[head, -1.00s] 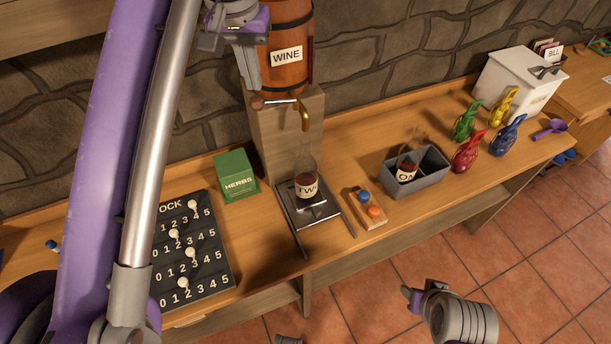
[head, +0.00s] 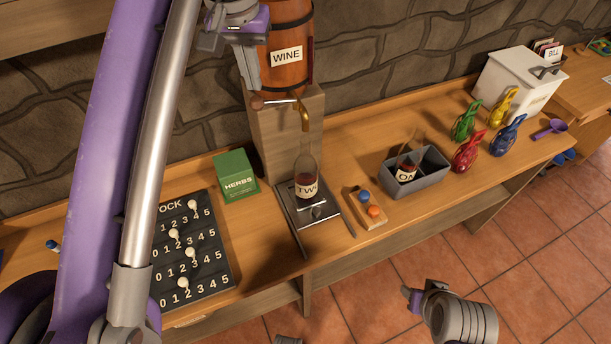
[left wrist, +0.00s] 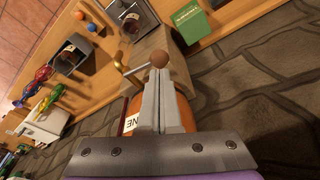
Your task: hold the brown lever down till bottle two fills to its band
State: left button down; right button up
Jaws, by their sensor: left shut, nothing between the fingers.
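Bottle two (head: 306,182) stands upright on a dark metal stand (head: 320,213) under the brass spout (head: 304,115) of the wine barrel (head: 284,50). It holds dark wine in its lower part, behind the label; its band is too small to make out. The lever has a brown knob (head: 257,102) at the left end of a thin rod. My left gripper (head: 252,88) is shut and empty, with its fingertips at the knob from above. In the left wrist view the knob (left wrist: 159,58) sits right at the fingertips. My right gripper's fingers are not seen.
A green herbs box (head: 236,176) and a number board (head: 190,245) stand left of the stand. A small block with blue and orange buttons (head: 367,208) and a grey bin (head: 418,180) with bottle one (head: 405,172) are to the right. Coloured jugs (head: 468,152) are farther right.

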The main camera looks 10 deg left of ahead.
aim_at(255, 97)
pick_arm(q)
jog(key=shift+f, duration=0.15)
jog(key=shift+f+b, duration=1.2)
jog(key=shift+f, duration=0.7)
jog(key=shift+r+p, duration=0.55)
dwell(4.5)
notch_tip(255, 97, up, 2)
jog(key=shift+r+p, duration=0.1)
jog(key=shift+p, duration=1.05)
jog(key=shift+r+p, duration=0.4)
jog(key=shift+p, duration=0.1)
jog(key=shift+f, duration=0.1)
